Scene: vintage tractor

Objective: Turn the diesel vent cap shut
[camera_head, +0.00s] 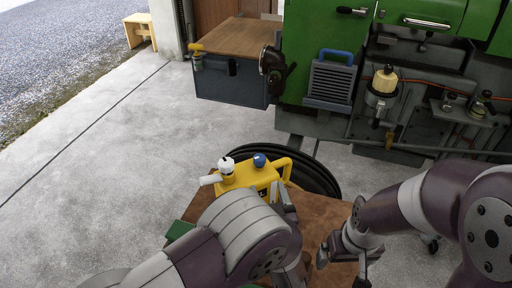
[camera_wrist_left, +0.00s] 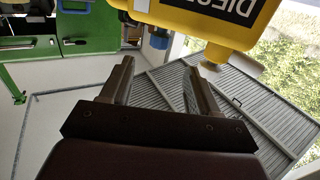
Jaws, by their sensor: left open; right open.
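A yellow diesel can (camera_head: 247,178) stands on the brown worktop in the head view, partly hidden by my left arm. It has a white cap with a pale spout (camera_head: 211,179) at its left, a round blue cap (camera_head: 259,160) on top and a yellow handle at its right. I cannot tell for sure which cap is the vent cap. My left gripper (camera_head: 284,198) is open beside the can's near right side. In the left wrist view its fingers (camera_wrist_left: 160,82) are apart and empty, with the can's labelled body (camera_wrist_left: 205,18) above them. My right gripper (camera_head: 345,252) is open over the worktop's right part.
The brown worktop (camera_head: 318,206) bears the can. A black coiled hose (camera_head: 318,178) lies behind it. The green tractor (camera_head: 305,50) with a grey vented box (camera_head: 330,84) stands at the back. A wooden-topped cabinet (camera_head: 230,82) is at back left. The concrete floor at left is clear.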

